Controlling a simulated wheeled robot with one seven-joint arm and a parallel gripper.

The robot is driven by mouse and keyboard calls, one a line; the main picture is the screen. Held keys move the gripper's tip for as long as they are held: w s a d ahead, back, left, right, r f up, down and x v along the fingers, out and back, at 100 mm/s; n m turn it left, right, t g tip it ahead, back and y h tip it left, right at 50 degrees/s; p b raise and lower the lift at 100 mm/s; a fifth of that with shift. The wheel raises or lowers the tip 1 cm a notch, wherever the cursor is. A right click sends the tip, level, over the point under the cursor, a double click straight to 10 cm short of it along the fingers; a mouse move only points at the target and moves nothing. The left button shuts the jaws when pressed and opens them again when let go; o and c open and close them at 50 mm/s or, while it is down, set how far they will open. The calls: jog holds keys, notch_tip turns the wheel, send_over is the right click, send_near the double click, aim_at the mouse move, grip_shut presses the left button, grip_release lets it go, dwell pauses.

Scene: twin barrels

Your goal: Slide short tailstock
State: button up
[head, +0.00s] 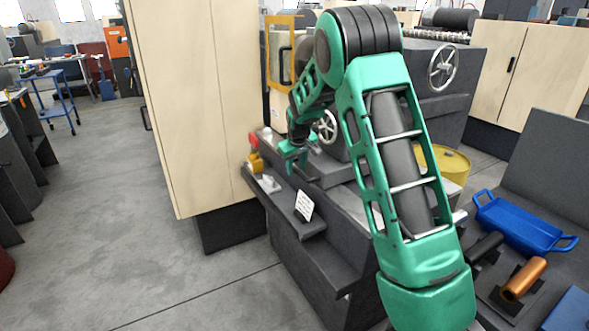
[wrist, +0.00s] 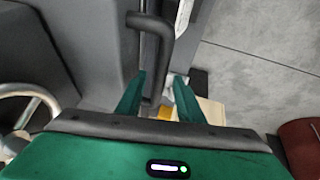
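A dark grey machine body, seemingly the tailstock (head: 328,168), stands on the machine bed beyond my forearm, with a light spoked handwheel (head: 327,127). My arm hides part of it. My gripper (head: 293,152) is at its left side, pointing down. In the wrist view, the two green fingers (wrist: 159,88) are apart. A dark bent bar handle (wrist: 152,28) runs from the top down between the fingers in the picture. I cannot tell whether they touch it. Grey machine surfaces and a pale wheel rim (wrist: 28,98) lie to the left.
A tall beige cabinet (head: 195,110) stands just left of the gripper. Red and yellow parts (head: 254,150) and a small white sign (head: 304,206) sit on the machine's front ledge. A blue tray (head: 520,228) and a copper cylinder (head: 524,278) lie at right. Floor is open at left.

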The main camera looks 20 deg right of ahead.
jog(key=v, duration=1)
jog(key=shift+r, duration=0.3)
jog(key=shift+s+a, duration=0.1)
jog(key=s+d+r+m+g, duration=0.1)
jog(key=s+d+r+m, duration=0.15)
jog(key=s, duration=0.85)
jog(key=s+d+r+m+g, duration=0.1)
jog(key=s+d, duration=0.2)
jog(key=s, duration=0.9)
jog(key=s+a+f+m+g+y, duration=0.1)
jog(key=s+a+f+m, duration=0.1)
jog(key=s, duration=1.1)
jog(key=s+a+f+m+g+y, duration=0.1)
jog(key=s+a+f+m, duration=0.1)
jog(key=s, duration=1.2)
jog(key=shift+f+g, duration=0.25)
jog(key=shift+g, duration=0.05)
